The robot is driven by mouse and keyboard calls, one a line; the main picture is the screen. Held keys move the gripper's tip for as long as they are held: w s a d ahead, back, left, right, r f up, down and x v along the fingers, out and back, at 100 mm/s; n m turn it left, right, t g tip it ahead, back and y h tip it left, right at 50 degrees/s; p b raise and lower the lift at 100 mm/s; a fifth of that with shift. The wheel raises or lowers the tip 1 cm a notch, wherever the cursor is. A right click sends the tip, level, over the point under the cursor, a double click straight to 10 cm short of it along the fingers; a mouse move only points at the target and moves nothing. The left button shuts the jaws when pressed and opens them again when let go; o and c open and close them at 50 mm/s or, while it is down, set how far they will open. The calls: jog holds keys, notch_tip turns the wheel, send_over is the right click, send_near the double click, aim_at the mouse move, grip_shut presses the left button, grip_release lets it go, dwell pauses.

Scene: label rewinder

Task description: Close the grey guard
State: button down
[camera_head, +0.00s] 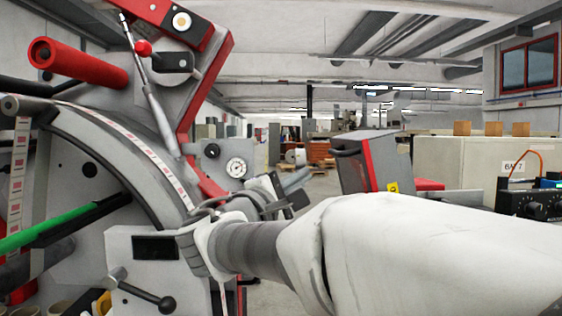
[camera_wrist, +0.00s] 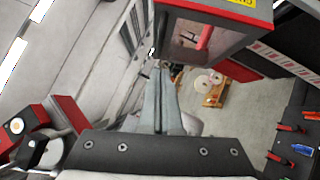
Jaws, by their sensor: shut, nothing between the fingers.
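A grey panel-like part with a red edge, which looks like the grey guard (camera_head: 362,168), stands tilted right of centre in the head view. It has a dark handle at its upper left and a yellow label low down. It appears to be the same grey part (camera_wrist: 200,30) at the top of the wrist view, with a red edge and yellow label. My gripper (camera_wrist: 157,68) is shut and empty, its fingers pointing toward that part and apart from it in the wrist view. In the head view my gripper (camera_head: 303,176) is left of the guard, partly hidden by my arm.
A grey machine with a curved plate (camera_head: 105,150), red roller (camera_head: 78,62) and dial gauge (camera_head: 236,167) fills the left. A beige cabinet (camera_head: 455,163) and a black control box (camera_head: 530,200) stand at the right. Open floor (camera_wrist: 240,125) shows beyond the fingers.

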aim_at(339, 156)
jog(key=shift+w+d+r, duration=0.45)
jog(key=shift+w+d, duration=0.3)
jog(key=shift+d, duration=0.4)
jog(key=shift+w+d+r, duration=0.4)
jog(key=shift+w+d, duration=0.4)
jog(key=shift+d, duration=0.35)
jog(key=shift+w+d+r, duration=0.45)
jog(key=shift+w+d, duration=0.3)
jog(key=shift+d, duration=0.4)
jog(key=shift+p, duration=0.3)
